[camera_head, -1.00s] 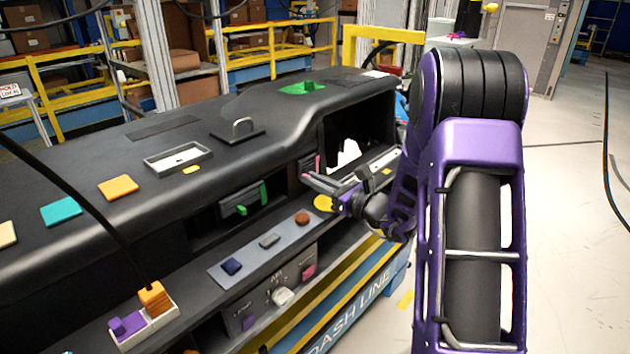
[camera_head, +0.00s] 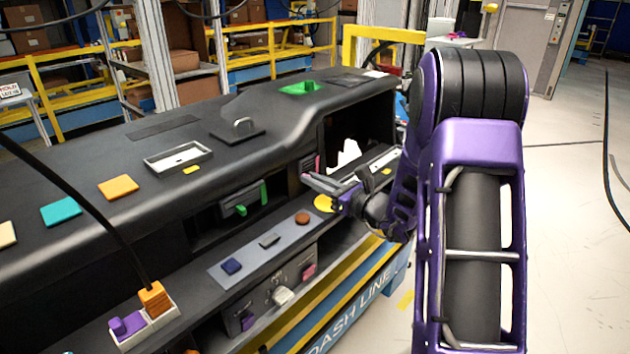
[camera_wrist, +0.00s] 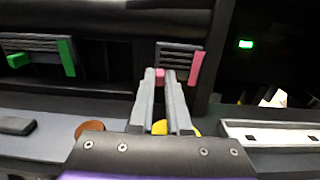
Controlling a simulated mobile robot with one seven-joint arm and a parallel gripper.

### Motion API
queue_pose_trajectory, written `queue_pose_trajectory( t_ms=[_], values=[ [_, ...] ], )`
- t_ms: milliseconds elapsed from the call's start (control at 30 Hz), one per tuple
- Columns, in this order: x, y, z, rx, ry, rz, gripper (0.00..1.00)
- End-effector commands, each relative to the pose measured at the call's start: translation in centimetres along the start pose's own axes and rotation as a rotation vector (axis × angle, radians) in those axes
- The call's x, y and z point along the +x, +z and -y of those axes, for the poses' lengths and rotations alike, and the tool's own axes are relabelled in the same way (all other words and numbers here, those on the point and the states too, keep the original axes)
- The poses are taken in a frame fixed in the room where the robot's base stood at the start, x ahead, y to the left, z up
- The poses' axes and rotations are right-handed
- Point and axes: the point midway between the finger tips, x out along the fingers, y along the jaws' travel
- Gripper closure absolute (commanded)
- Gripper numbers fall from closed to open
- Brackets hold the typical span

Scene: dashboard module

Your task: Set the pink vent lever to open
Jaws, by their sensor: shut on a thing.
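The pink vent (camera_head: 308,163) is in the dashboard's front, left of the dark open bay. In the wrist view, a small pink tab (camera_wrist: 160,74), which looks like the vent lever, sits between my fingertips in front of the grey slats. An upright pink bar (camera_wrist: 196,69) stands at the vent's right edge, apart from my fingers. My gripper (camera_wrist: 160,76) is shut on the small pink tab; it also shows in the head view (camera_head: 308,180). My fingers hide the lower part of the vent and tab.
A similar vent with green parts (camera_wrist: 67,58) lies to the left. Below are a brown round button (camera_wrist: 89,129), a yellow round button (camera_wrist: 160,128) partly behind my fingers, and a white tray (camera_wrist: 275,134) at the right. The dashboard ledge runs close under my gripper.

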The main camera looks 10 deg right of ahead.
Motion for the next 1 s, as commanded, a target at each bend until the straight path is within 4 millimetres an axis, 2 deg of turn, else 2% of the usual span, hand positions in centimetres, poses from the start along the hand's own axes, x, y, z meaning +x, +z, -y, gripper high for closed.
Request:
queue_pose_trajectory(
  t_ms=[267,533,767,800,933,1000],
  values=[
    [0.0,0.0,0.1,0.0,-0.001,0.0,1.0],
    [0.0,-0.1,2.8,-0.002,-0.002,0.001,1.0],
    [0.0,0.0,2.7,0.0,0.0,0.0,1.0],
    [0.0,0.0,2.7,0.0,0.0,0.0,0.78],
    [0.0,0.0,2.7,0.0,0.0,0.0,0.55],
    [0.0,0.0,2.7,0.0,0.0,0.0,0.55]
  ],
)
